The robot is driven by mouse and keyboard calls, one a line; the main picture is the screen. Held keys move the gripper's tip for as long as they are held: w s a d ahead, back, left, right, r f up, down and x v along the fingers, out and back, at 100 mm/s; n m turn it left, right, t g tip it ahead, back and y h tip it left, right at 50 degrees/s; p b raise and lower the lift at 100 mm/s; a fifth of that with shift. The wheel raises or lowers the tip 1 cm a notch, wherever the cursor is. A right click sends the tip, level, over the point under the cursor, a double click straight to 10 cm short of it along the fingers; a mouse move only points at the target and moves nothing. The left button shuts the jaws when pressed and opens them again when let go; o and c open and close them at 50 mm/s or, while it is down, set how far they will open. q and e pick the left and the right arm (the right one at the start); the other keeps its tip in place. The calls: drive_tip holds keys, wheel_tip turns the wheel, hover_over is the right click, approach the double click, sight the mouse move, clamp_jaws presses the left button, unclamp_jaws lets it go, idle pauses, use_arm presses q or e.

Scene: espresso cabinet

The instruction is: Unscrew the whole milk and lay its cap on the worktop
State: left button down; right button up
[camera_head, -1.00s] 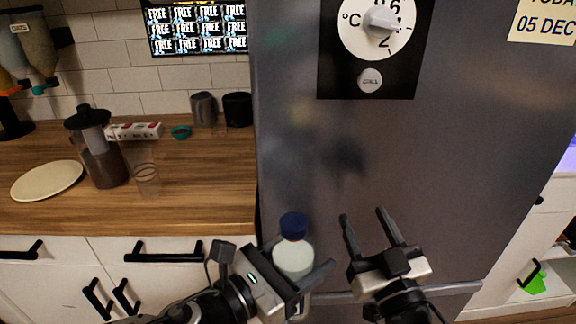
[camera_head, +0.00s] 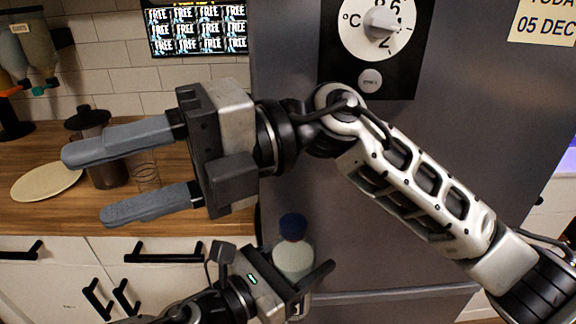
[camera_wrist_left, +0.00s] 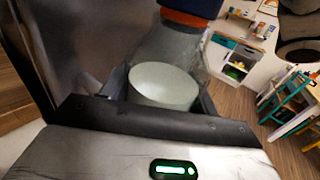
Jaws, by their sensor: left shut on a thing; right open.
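The milk bottle (camera_head: 292,259) is clear with white milk and a blue cap (camera_head: 293,227) on its top. It stands in front of the fridge in the head view, its lower part hidden by my left gripper (camera_head: 296,284), which is shut around it. The left wrist view shows the milk (camera_wrist_left: 163,86) in the bottle between the fingers, and the cap (camera_wrist_left: 195,7) cut off at the top edge. My right gripper (camera_head: 88,185) is open and empty, reaching left across the view in front of the wooden worktop (camera_head: 40,217).
A cream plate (camera_head: 45,180), a dark-lidded jug (camera_head: 105,170) and a clear glass (camera_head: 145,172) are on the worktop, partly behind my right gripper. The grey fridge (camera_head: 480,130) fills the middle and right. Worktop shows bare at the front left.

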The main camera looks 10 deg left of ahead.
wheel_tip(320, 180, down, 5)
drive_tip(key=w+n+t+h, duration=0.1)
drive_tip(key=n+t+h, duration=0.15)
drive_tip(key=h, duration=0.25)
drive_tip(key=t+h, duration=0.8)
drive_tip(key=h, duration=0.1)
hover_over(286, 223)
drive_tip(key=shift+w+d+f+m, duration=0.1)
drive_tip(key=shift+w+f+m, duration=0.15)
drive_tip(key=shift+f, duration=0.4)
wheel_tip(286, 223, down, 8)
drive_tip(key=shift+r, duration=0.15)
drive_tip(key=shift+t, duration=0.25)
drive_tip(key=c, duration=1)
drive_tip(key=shift+o, duration=0.2)
drive_tip(key=shift+s+n, duration=0.2)
drive_tip(key=shift+n, duration=0.6)
